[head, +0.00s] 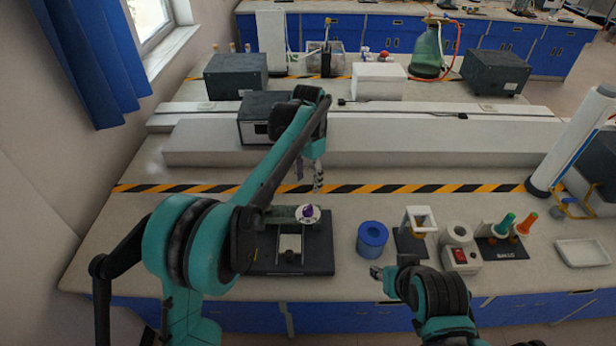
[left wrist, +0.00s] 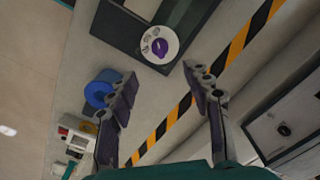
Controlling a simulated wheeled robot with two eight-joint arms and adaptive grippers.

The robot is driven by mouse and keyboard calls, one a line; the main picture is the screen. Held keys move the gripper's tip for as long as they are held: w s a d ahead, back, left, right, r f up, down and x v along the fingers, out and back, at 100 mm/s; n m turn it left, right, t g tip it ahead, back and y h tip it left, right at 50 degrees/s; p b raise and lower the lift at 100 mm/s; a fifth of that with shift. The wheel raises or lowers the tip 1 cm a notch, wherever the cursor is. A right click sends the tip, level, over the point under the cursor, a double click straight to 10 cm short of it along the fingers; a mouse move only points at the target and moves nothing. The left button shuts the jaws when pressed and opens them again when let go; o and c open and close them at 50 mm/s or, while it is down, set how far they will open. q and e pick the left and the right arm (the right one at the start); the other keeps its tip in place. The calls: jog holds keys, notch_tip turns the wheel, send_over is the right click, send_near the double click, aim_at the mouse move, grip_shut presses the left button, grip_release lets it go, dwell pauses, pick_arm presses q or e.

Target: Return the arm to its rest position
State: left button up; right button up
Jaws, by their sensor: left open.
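My left arm reaches in from the left across the bench in the head view. Its gripper (head: 318,178) hangs over the bench, above and behind a round white dish with a purple item (head: 307,212). In the left wrist view the two fingers of the left gripper (left wrist: 163,88) are spread, with nothing between them. The white dish with the purple item also shows there (left wrist: 159,46), beyond the fingertips and apart from them. My right gripper (head: 378,272) is low at the bench's front edge; its finger opening is not clear.
A black-based device (head: 290,262) carries the dish. A blue cylinder (head: 372,238), a white box with a red switch (head: 461,258) and a rack with green and orange pieces (head: 503,240) stand to the right. A raised white ledge (head: 400,145) runs behind the striped tape (head: 420,188).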

pick_arm(q)
jog(key=s+a+r+n+t, duration=0.2)
jog(key=s+a+r, duration=0.1)
jog(key=s+a, duration=0.25)
jog(key=s+a+r+n+t, duration=0.1)
jog(key=s+a+r+n, duration=0.15)
jog(key=s+a, duration=0.35)
jog(key=s+a+f+n+t, duration=0.2)
jog(key=s+a+f, duration=0.1)
jog(key=s, duration=0.5)
jog(key=s+a+f+n+t, duration=0.2)
jog(key=s+a+f, duration=0.1)
jog(key=s, duration=0.5)
jog(key=shift+s+a+f+n+b, duration=0.15)
jog(key=shift+s+f+n+b, duration=0.25)
jog(key=shift+f, duration=0.25)
